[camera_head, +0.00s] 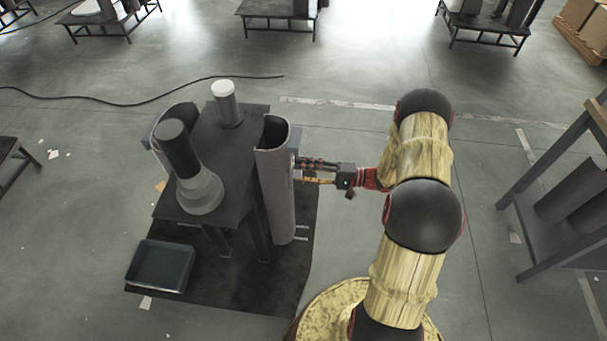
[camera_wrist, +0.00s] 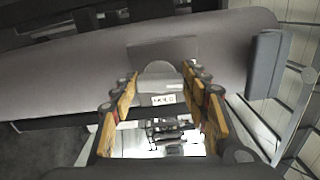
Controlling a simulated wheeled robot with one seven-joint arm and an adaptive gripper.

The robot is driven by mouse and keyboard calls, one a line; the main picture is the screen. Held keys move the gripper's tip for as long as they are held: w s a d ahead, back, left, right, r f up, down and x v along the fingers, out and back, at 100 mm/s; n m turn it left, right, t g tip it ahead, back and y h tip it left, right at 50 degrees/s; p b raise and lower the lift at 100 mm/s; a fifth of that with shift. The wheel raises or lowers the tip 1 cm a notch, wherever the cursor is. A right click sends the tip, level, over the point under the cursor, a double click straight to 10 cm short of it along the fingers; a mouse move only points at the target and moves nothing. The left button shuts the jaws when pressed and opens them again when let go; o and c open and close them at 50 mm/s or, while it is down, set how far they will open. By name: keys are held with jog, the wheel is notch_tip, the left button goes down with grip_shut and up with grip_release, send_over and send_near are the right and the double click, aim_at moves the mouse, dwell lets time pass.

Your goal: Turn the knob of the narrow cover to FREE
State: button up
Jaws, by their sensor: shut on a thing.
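A tall grey curved cover (camera_head: 277,200) stands upright at the right side of the dark stand; in the wrist view it lies across the picture as a long grey surface (camera_wrist: 70,75). My gripper (camera_head: 302,171) reaches it from the right, at its upper outer face. In the wrist view a rounded grey knob (camera_wrist: 159,69) sits between the two yellow fingertips of my gripper (camera_wrist: 162,80), which are shut on it. A small white label (camera_wrist: 164,100) is just below the knob; its lettering is too small to read surely. The knob is hidden in the head view.
The dark stand (camera_head: 225,150) carries a dark column with a grey flared base (camera_head: 200,192) and a white-topped cylinder (camera_head: 226,105). Another curved cover (camera_head: 172,114) is at its left. A blue-grey tray (camera_head: 161,266) lies front left.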

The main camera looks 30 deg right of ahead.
jog(key=shift+f+n, duration=0.1)
jog(key=shift+n, duration=0.4)
jog(key=shift+b, duration=0.3)
jog(key=o, duration=1.2)
jog(key=shift+c, duration=0.2)
jog(key=v, duration=1.2)
